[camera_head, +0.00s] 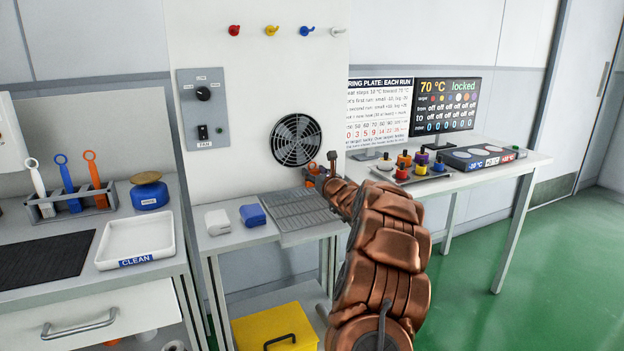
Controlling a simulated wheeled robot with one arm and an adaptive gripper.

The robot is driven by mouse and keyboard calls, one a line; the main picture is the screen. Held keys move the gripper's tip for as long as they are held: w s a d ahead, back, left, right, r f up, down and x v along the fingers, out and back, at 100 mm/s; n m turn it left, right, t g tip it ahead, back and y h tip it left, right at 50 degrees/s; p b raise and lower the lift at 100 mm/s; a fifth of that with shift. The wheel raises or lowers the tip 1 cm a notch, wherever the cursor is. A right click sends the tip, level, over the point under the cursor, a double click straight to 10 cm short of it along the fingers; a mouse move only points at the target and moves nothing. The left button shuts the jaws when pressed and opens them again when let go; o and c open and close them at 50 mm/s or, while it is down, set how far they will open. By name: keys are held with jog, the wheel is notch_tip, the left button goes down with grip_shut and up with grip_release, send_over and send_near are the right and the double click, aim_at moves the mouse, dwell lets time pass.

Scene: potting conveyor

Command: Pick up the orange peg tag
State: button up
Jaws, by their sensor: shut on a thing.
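A small orange piece, which I take for the orange peg tag (312,169), shows at the end of my arm, over the back right of the grey slatted rack. My gripper (321,176) is shut on it. The gripper is small here and seen from behind, and my copper-coloured arm hides part of it, so the fingertips and the tag's full shape are not clear.
Red, yellow, blue and white hooks (271,30) are on the panel above a black fan (296,140). The slatted rack (300,215) has a white block (217,222) and a blue block (253,215) to its left. A tray of coloured-topped pieces (411,176) stands on the right table.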

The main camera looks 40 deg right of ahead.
aim_at(311, 158)
jog(key=shift+r, duration=0.1)
notch_tip(311, 158, up, 3)
jog(key=shift+r+p, duration=0.15)
jog(key=shift+p, duration=0.2)
jog(key=shift+s+r, duration=0.15)
jog(key=shift+s, duration=0.05)
jog(key=shift+s+a, duration=0.3)
jog(key=shift+s, duration=0.25)
jog(key=b+v, duration=0.1)
jog(key=v, duration=0.3)
jog(key=a+b+v, duration=0.1)
jog(key=v, duration=0.4)
jog(key=r+b+v, duration=0.1)
jog(key=v, duration=0.4)
jog(key=shift+w+a, duration=0.15)
jog(key=shift+a, duration=0.3)
jog(key=shift+r, duration=0.1)
